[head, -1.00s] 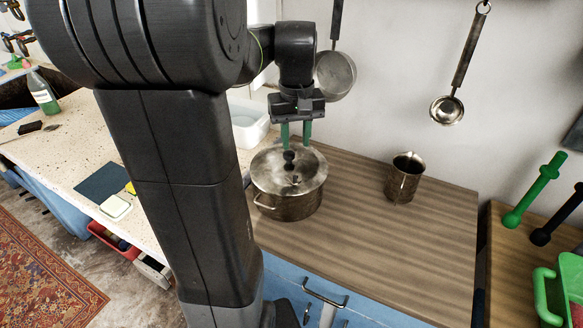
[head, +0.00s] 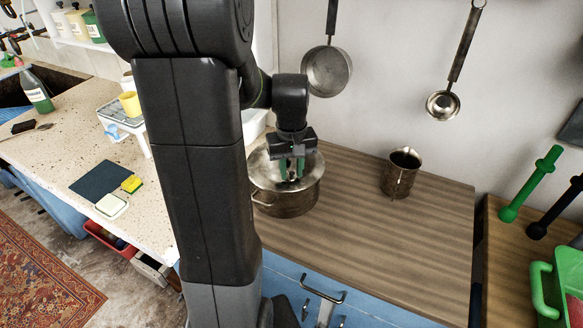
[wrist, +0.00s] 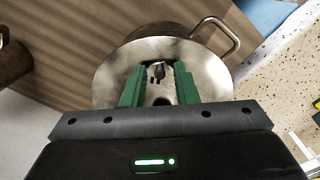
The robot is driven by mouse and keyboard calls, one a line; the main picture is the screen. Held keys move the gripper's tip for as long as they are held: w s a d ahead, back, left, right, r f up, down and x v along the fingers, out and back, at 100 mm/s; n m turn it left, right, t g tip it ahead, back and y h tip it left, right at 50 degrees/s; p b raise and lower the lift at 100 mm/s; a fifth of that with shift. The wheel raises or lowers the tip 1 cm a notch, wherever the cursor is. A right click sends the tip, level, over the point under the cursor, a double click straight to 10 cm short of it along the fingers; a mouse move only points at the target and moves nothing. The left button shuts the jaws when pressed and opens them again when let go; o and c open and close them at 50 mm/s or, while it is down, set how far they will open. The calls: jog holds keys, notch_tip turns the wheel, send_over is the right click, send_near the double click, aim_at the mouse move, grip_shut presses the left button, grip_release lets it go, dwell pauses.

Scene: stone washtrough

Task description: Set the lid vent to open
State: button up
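A steel pot (head: 290,203) with a metal lid (head: 259,172) stands on the wooden counter, beside my arm column in the head view. My gripper (head: 291,177) points straight down over the middle of the lid, with its green fingers low near the lid top. In the wrist view the lid (wrist: 112,72) fills the middle. A small dark vent piece (wrist: 158,72) on it shows between the green fingertips of my gripper (wrist: 159,73), which are apart with a gap on each side. The lid knob is mostly hidden. I cannot read the vent's setting.
A metal mug (head: 400,174) stands on the wooden counter (head: 380,250) to the right of the pot. A pan (head: 327,70) and a ladle (head: 443,104) hang on the wall behind. The pot's loop handle (wrist: 226,38) sticks out at the upper right in the wrist view.

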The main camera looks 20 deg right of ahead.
grip_shut()
jog(key=shift+a+m, duration=0.15)
jog(key=shift+m, duration=0.65)
jog(key=shift+o, duration=1.1)
grip_release()
notch_tip(320, 180, up, 14)
jog(key=shift+f, duration=0.15)
notch_tip(320, 180, down, 14)
jog(key=shift+r, duration=0.15)
